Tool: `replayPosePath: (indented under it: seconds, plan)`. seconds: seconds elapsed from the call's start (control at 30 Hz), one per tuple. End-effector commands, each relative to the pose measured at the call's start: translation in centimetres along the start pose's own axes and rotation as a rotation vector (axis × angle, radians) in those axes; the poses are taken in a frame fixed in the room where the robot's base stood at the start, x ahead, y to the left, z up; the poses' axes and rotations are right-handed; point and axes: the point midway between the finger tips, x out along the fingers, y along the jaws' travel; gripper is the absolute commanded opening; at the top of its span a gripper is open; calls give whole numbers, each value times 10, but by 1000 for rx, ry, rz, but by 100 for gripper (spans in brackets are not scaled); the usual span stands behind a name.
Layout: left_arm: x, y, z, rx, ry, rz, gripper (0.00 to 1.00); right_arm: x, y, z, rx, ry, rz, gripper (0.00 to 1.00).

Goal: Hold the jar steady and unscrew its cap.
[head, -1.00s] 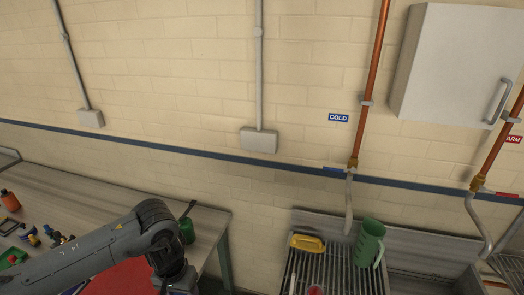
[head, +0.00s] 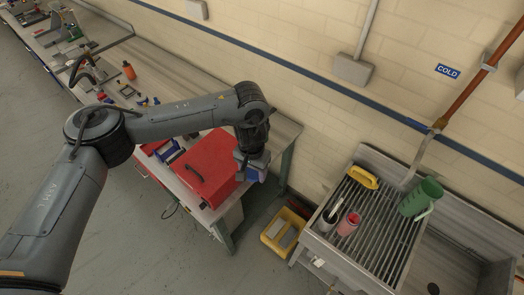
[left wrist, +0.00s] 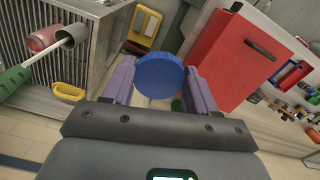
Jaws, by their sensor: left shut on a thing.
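My left gripper (head: 251,168) hangs beside the right edge of a red case on the bench. In the left wrist view its two purple fingers (left wrist: 152,80) are closed on the sides of a round blue piece (left wrist: 160,75), which looks like a cap seen from its flat face. A bit of blue (head: 254,175) shows at the gripper in the head view. Whether a jar body is under the blue piece is hidden. My right gripper is in neither view.
The red case (head: 209,158) lies on the bench near its right end. A yellow crate (head: 272,238) stands on the floor. The ribbed drainer (head: 372,232) holds a pink-red container (head: 349,224), a grey cup (head: 329,219), a yellow item (head: 363,177) and a green jug (head: 424,194).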

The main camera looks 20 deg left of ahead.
Motion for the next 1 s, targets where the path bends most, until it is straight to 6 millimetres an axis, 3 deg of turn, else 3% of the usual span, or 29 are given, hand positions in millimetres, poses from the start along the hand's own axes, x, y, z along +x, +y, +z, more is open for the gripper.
replayPosePath:
  seconds: [0.6,0.9,1.0]
  plan:
    - [-112,98,60,469,2,-6,21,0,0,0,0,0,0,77]
    - [-148,130,80,621,-1,-6,21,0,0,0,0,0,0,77]
    - [-153,135,83,645,-1,-6,21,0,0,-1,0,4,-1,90]
